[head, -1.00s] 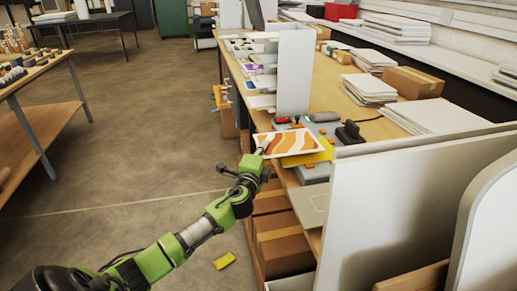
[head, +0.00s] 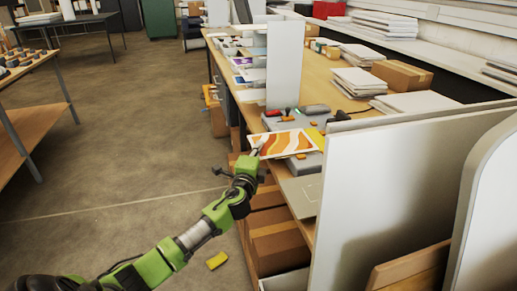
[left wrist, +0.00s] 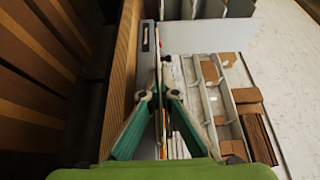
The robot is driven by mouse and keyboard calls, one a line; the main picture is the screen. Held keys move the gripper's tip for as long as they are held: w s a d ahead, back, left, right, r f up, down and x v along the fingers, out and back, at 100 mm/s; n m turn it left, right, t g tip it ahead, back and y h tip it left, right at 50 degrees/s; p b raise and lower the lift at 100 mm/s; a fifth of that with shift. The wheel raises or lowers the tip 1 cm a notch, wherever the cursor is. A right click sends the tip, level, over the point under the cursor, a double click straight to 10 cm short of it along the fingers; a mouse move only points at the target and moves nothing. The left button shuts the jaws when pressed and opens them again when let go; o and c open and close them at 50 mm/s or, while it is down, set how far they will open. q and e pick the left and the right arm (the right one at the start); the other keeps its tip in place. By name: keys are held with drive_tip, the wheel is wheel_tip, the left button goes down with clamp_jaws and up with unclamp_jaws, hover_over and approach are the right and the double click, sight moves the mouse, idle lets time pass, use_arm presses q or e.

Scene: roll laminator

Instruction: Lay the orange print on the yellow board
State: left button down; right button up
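The orange and white wavy print (head: 280,145) is in the head view, held by one edge at the side of the long workbench. My left gripper (head: 255,153) is at its left edge. In the left wrist view, the fingers of my left gripper (left wrist: 161,95) come together on a thin sheet seen edge-on, so the print looks pinched. The yellow board (head: 315,137) shows only as a strip behind the print's right end; the rest is hidden. I cannot tell whether print and board touch. My right gripper is not in view.
A grey machine (head: 305,161) is partly hidden under the print on the bench. A white upright panel (head: 285,65) stands behind it, and large pale panels (head: 400,190) stand at the right. A yellow block (head: 217,260) lies on the floor. The aisle at left is clear.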

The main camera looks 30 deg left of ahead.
use_arm(q)
drive_tip(key=shift+f, duration=0.15)
idle(0.4)
drive_tip(key=c, duration=2.2)
unclamp_jaws()
drive_tip(key=v, duration=1.2)
